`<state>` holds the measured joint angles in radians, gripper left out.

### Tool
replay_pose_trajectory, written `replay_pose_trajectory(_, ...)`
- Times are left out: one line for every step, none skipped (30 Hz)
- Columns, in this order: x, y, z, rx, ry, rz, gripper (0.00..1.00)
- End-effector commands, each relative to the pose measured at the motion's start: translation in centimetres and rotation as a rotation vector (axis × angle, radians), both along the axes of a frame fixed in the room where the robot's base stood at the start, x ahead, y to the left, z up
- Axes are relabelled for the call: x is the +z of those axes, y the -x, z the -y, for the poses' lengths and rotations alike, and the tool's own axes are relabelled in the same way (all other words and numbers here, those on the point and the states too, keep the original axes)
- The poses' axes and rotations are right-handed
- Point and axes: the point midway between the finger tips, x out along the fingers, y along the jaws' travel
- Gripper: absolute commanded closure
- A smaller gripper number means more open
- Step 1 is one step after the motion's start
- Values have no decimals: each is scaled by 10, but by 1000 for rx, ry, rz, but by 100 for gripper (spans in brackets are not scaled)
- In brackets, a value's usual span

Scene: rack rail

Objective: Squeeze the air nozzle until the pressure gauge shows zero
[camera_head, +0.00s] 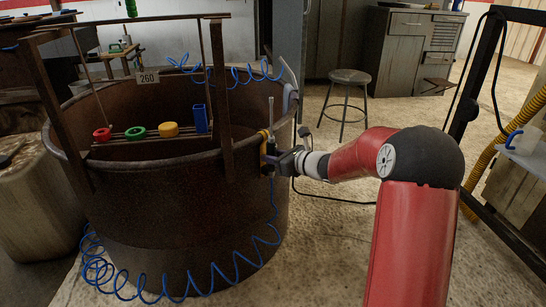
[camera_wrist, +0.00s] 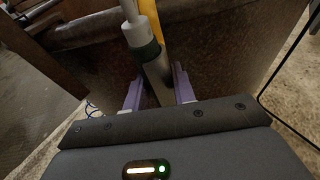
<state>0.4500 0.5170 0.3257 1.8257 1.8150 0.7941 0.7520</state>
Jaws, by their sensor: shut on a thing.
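My gripper (camera_head: 273,159) is at the near right rim of the big rusty tub. In the wrist view its two purple fingers (camera_wrist: 158,90) are shut on the air nozzle (camera_wrist: 150,62), a grey tube with a white upper part and a dark green band. A yellow strip lies right behind it. In the head view the nozzle is small and partly hidden by my gripper; a yellow piece (camera_head: 264,142) shows there at the rim.
The rusty tub (camera_head: 190,215) fills the left, with a coiled blue hose (camera_head: 232,268) around its foot. Red, green, yellow and blue pieces (camera_head: 168,130) sit on a rack inside. A stool (camera_head: 347,78) stands behind. A dark metal frame (camera_head: 470,90) is at right.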

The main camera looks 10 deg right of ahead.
Motion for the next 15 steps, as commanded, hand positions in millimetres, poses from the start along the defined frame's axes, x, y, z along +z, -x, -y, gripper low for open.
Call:
replay_pose_trajectory(0, 0, 0, 1, 0, 0, 85)
replay_pose_trajectory(0, 0, 0, 1, 0, 0, 85)
replay_pose_trajectory(0, 0, 0, 1, 0, 0, 85)
replay_pose_trajectory(0, 0, 0, 1, 0, 0, 85)
replay_pose_trajectory(0, 0, 0, 1, 0, 0, 85)
replay_pose_trajectory(0, 0, 0, 1, 0, 0, 85)
replay_pose_trajectory(1, 0, -1, 1, -1, 1, 85)
replay_pose_trajectory(1, 0, -1, 1, -1, 1, 85)
replay_pose_trajectory(1, 0, -1, 1, -1, 1, 85)
replay_pose_trajectory(1, 0, -1, 1, -1, 1, 85)
replay_pose_trajectory(2, 0, -1, 1, -1, 1, 85)
replay_pose_trajectory(4, 0, -1, 1, -1, 1, 85)
replay_pose_trajectory(5, 0, -1, 1, -1, 1, 85)
replay_pose_trajectory(7, 0, -1, 1, 0, 1, 85)
replay_pose_trajectory(9, 0, -1, 1, -1, 2, 85)
